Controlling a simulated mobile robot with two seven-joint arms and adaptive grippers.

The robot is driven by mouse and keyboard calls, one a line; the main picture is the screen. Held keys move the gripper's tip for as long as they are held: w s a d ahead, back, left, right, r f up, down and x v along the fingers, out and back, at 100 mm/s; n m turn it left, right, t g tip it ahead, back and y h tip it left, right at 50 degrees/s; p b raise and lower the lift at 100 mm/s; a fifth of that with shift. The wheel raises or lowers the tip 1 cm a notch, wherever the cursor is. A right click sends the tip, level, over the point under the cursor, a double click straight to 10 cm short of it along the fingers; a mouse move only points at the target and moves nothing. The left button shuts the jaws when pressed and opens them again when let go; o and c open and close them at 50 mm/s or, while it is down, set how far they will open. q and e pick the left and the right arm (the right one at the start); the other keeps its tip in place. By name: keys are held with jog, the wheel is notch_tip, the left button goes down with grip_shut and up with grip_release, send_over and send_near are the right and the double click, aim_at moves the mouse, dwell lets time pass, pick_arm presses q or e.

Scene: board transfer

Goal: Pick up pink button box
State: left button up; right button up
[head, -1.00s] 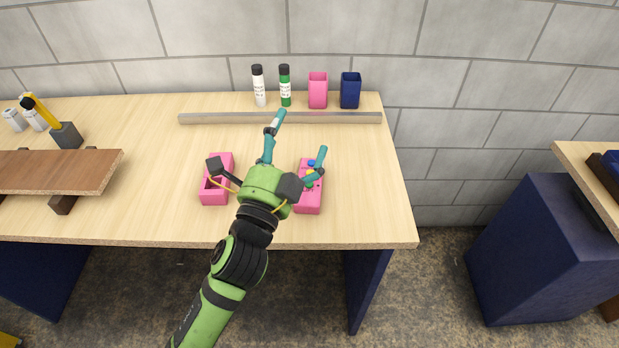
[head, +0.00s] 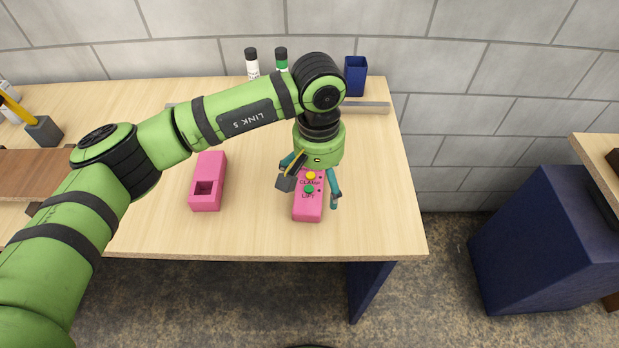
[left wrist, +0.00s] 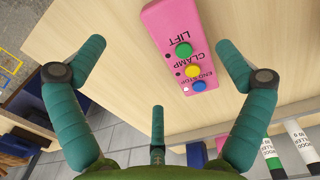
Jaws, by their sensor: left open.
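The pink button box (head: 307,211) lies on the wooden table near its front edge. Its top has green, yellow and blue buttons with the words LIFT and CLAMP, and it also shows in the left wrist view (left wrist: 172,25). My left gripper (head: 313,188) is open and empty, pointing down over the box. Its fingers appear on either side of the box in the head view and cover part of its far end. In the left wrist view the box lies between the two front fingertips (left wrist: 161,44), closer to the right one. Contact cannot be told. My right gripper is not in view.
A pink block with a square hole (head: 208,172) lies left of the box. A metal rail (head: 370,107), a white bottle (head: 252,66), a green bottle (head: 281,62) and a navy cup (head: 355,78) stand behind. The table right of the box is clear.

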aim_at(314, 195)
pick_arm(q)
jog(key=shift+w+a+f, duration=0.1)
jog(key=shift+w+a, duration=0.05)
jog(key=shift+a, duration=0.25)
jog(key=shift+f+p, duration=0.35)
jog(key=shift+p, duration=0.15)
notch_tip(314, 195, down, 5)
jog(key=p, duration=0.2)
jog(key=shift+w+r+p, duration=0.1)
jog(key=shift+r+p, duration=0.1)
jog(key=shift+p, duration=0.2)
jog(key=shift+f, duration=0.65)
jog(key=c, duration=1.2)
